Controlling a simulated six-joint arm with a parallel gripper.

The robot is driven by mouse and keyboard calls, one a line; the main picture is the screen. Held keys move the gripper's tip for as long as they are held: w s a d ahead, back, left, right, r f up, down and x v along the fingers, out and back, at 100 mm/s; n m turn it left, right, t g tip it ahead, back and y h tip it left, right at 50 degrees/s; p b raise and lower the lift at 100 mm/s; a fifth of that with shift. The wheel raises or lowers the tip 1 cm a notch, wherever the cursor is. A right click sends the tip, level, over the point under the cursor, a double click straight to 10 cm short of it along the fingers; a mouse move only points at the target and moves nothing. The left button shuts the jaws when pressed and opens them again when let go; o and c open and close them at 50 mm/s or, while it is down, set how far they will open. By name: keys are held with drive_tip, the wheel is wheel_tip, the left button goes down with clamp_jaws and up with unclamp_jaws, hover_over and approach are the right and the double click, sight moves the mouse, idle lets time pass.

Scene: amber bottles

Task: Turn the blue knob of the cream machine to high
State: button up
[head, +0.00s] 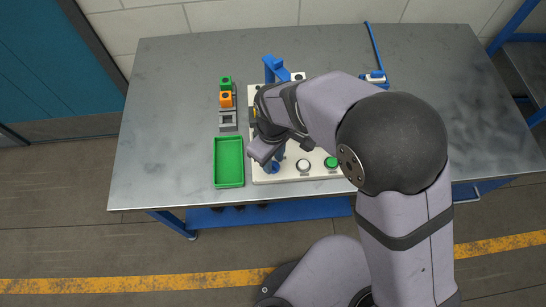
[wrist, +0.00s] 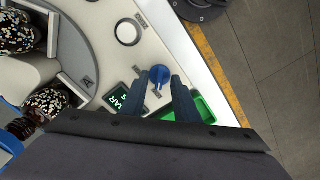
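The cream machine (head: 290,179) stands on the metal table, largely covered by my arm in the head view. Its blue knob (wrist: 159,74) shows in the wrist view on the cream panel, beside a white round button (wrist: 128,32). My gripper (wrist: 161,84) is open, with one dark finger on each side of the knob near the fingertips. I cannot tell whether the fingers touch it. The scale marks and the knob's setting are too small to read. My gripper (head: 267,156) is low over the machine's front left.
A green tray (head: 229,162) lies left of the machine. Orange and green blocks (head: 226,92) stand behind it. A green button (head: 331,162) is on the panel. A dark green display (wrist: 119,98) and speckled jars (wrist: 18,32) are near the fingers. The table's left side is clear.

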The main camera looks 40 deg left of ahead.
drive_tip(key=shift+f, duration=0.2)
clamp_jaws()
